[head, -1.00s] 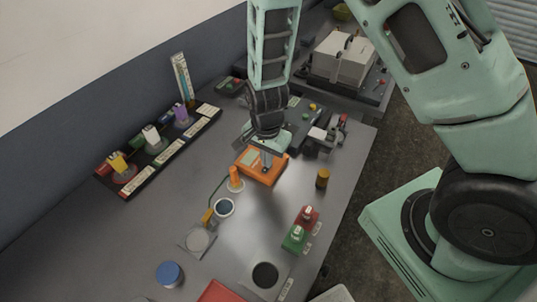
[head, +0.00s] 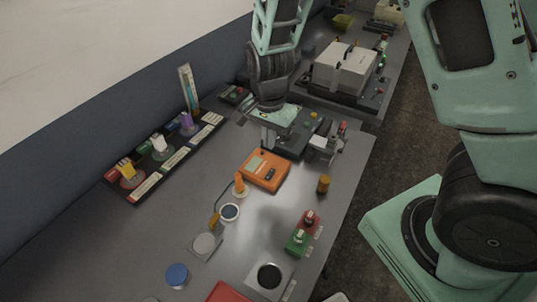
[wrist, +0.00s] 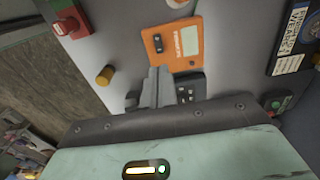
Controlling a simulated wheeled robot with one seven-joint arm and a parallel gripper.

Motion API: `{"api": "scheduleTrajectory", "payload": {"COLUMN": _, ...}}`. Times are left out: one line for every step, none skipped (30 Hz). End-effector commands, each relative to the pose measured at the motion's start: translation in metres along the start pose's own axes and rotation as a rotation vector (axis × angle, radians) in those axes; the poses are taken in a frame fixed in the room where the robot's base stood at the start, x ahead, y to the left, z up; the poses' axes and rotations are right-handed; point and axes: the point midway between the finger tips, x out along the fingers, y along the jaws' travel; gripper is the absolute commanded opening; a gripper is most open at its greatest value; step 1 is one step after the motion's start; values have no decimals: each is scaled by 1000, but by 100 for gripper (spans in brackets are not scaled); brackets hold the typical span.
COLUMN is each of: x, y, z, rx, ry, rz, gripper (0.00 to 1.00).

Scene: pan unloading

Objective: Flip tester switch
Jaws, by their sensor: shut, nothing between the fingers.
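The tester is an orange box (head: 265,168) on the grey bench, with a pale screen and a dark switch (head: 271,174) on its top face. In the wrist view the tester (wrist: 183,37) lies just beyond the fingertips, and its black switch (wrist: 158,44) shows clearly. The switch's exact position is too small to tell. My gripper (head: 267,140) is shut and empty, behind the tester in the head view and apart from it. The closed fingers (wrist: 158,72) also show in the wrist view.
A black fixture (head: 290,140) stands beneath and beside my gripper. Red and green blocks (head: 297,242) sit nearer. A rack of colored items (head: 160,160) runs along the wall.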

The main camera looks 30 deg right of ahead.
Motion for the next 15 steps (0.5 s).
{"api": "scheduleTrajectory", "payload": {"x": -8, "y": -1, "z": 0, "rx": 0, "ry": 1, "rz": -4, "gripper": 0}}
{"api": "scheduleTrajectory", "payload": {"x": -13, "y": -1, "z": 0, "rx": 1, "ry": 1, "rz": -5, "gripper": 0}}
{"api": "scheduleTrajectory", "payload": {"x": -18, "y": -1, "z": 0, "rx": 0, "ry": 1, "rz": -4, "gripper": 0}}
{"api": "scheduleTrajectory", "payload": {"x": -21, "y": -1, "z": 0, "rx": 0, "ry": 2, "rz": -4, "gripper": 0}}
{"api": "scheduleTrajectory", "payload": {"x": -24, "y": -1, "z": -1, "rx": 0, "ry": 1, "rz": -4, "gripper": 0}}
{"api": "scheduleTrajectory", "payload": {"x": -27, "y": -1, "z": 0, "rx": 1, "ry": 1, "rz": -3, "gripper": 0}}
{"api": "scheduleTrajectory", "payload": {"x": -29, "y": -1, "z": -1, "rx": 2, "ry": 1, "rz": -3, "gripper": 0}}
{"api": "scheduleTrajectory", "payload": {"x": -30, "y": -1, "z": -1, "rx": 2, "ry": 1, "rz": -2, "gripper": 0}}
{"api": "scheduleTrajectory", "payload": {"x": -32, "y": 0, "z": -1, "rx": 2, "ry": 1, "rz": -2, "gripper": 0}}
{"api": "scheduleTrajectory", "payload": {"x": -33, "y": 0, "z": -1, "rx": 2, "ry": 1, "rz": -2, "gripper": 0}}
{"api": "scheduleTrajectory", "payload": {"x": -33, "y": 0, "z": -1, "rx": 3, "ry": 1, "rz": -1, "gripper": 0}}
{"api": "scheduleTrajectory", "payload": {"x": -33, "y": 0, "z": -1, "rx": 3, "ry": 1, "rz": -1, "gripper": 0}}
{"api": "scheduleTrajectory", "payload": {"x": -33, "y": 0, "z": -1, "rx": 3, "ry": 1, "rz": -1, "gripper": 0}}
{"api": "scheduleTrajectory", "payload": {"x": -33, "y": 0, "z": -1, "rx": 3, "ry": 1, "rz": -1, "gripper": 0}}
{"api": "scheduleTrajectory", "payload": {"x": -33, "y": 0, "z": -1, "rx": 3, "ry": 1, "rz": -1, "gripper": 0}}
